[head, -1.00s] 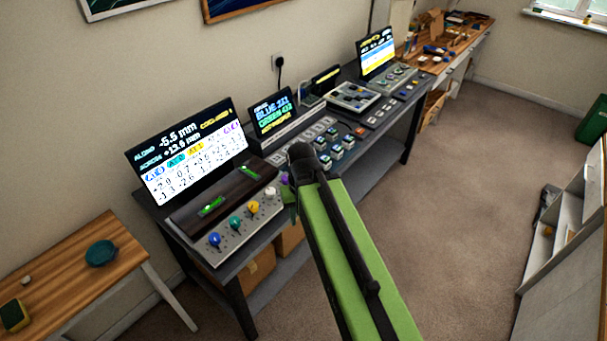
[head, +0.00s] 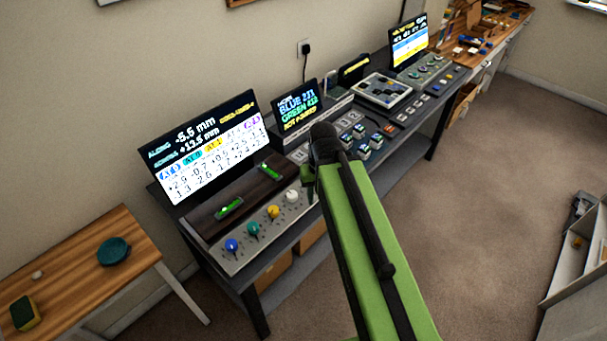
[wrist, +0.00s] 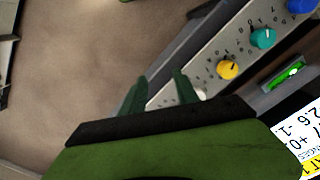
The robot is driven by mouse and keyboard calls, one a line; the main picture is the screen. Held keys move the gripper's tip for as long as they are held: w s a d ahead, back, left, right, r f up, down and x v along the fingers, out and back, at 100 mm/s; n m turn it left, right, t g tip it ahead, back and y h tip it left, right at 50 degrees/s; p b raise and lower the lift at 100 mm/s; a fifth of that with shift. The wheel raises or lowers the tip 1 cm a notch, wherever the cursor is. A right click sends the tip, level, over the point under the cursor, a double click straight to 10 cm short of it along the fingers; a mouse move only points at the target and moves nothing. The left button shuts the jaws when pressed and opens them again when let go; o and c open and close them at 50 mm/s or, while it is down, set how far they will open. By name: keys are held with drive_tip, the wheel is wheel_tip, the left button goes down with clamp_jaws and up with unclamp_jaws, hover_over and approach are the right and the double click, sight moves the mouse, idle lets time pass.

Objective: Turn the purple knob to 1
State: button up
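The purple knob is not visible in either current view; my arm covers the right end of the knob panel (head: 243,262). The panel's visible row has a blue knob (head: 232,245), a teal knob (head: 253,228), a yellow knob (head: 273,212) and a white knob (head: 292,196). The wrist view also shows the yellow knob (wrist: 228,69) and the teal knob (wrist: 263,38). My gripper (wrist: 158,92) is open, its two green fingers apart with nothing seen between them but the panel edge and floor. In the head view its fingers are mostly hidden by my arm, near the white knob.
A large screen (head: 207,147) with number rows stands behind the panel. Two green levels (head: 230,208) sit on a dark strip. More consoles and a small screen (head: 297,108) extend right. A wooden table (head: 75,270) stands left. Carpet (head: 490,180) is open at right.

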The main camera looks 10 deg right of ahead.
drive_tip(key=shift+o, duration=0.4)
drive_tip(key=shift+w, duration=0.15)
drive_tip(key=o, duration=0.4)
drive_tip(key=w+r+m+p, duration=0.2)
drive_tip(key=m, duration=0.1)
drive_tip(key=w+r+m+p, duration=0.1)
drive_tip(key=w+m, duration=0.2)
drive_tip(key=w+r+m+p, duration=0.2)
drive_tip(key=m, duration=0.1)
drive_tip(key=shift+w+r+p, duration=0.2)
drive_tip(key=shift+r+p, duration=0.1)
drive_tip(key=shift+c, duration=0.2)
drive_tip(key=w+r+m+p, duration=0.4)
drive_tip(key=w+m, duration=0.3)
drive_tip(key=m, duration=0.4)
wheel_tip(320, 180, down, 18)
drive_tip(key=b, duration=1.8)
drive_tip(key=shift+d, duration=0.1)
drive_tip(key=shift+r, duration=0.1)
drive_tip(key=shift+r, duration=0.1)
drive_tip(key=shift+c, duration=0.3)
